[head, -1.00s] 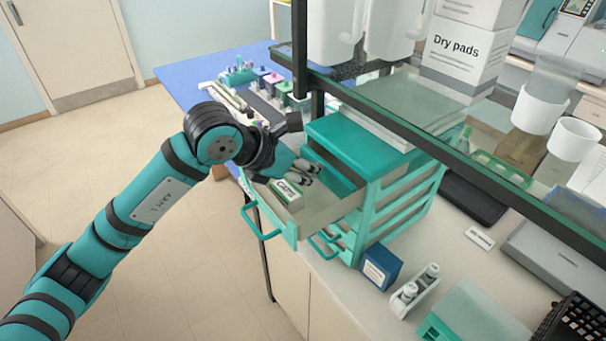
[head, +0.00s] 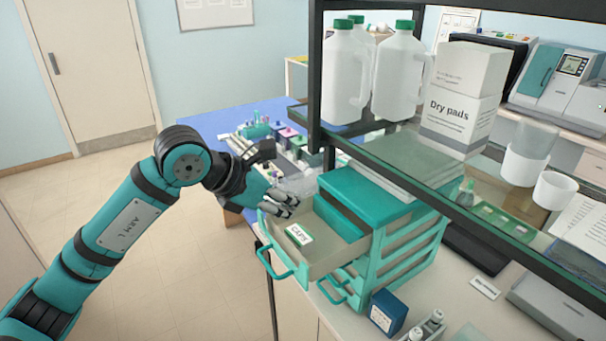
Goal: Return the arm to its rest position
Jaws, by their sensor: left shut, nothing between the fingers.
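My left arm comes in from the left, and its gripper (head: 289,204) is shut and empty. The gripper is at the back left corner of an open drawer, just above its rim. The drawer (head: 322,262) is the top one of a teal drawer cabinet (head: 395,262) and is pulled out. A small box marked "CAPS" (head: 299,235) lies in it, apart from the fingers. My right gripper is not in view.
A glass shelf (head: 420,165) on a dark frame stands above and behind the cabinet, with white jugs (head: 398,75) and a "Dry pads" box (head: 458,115). A blue box (head: 387,312) stands by the cabinet. Open floor (head: 190,265) lies left.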

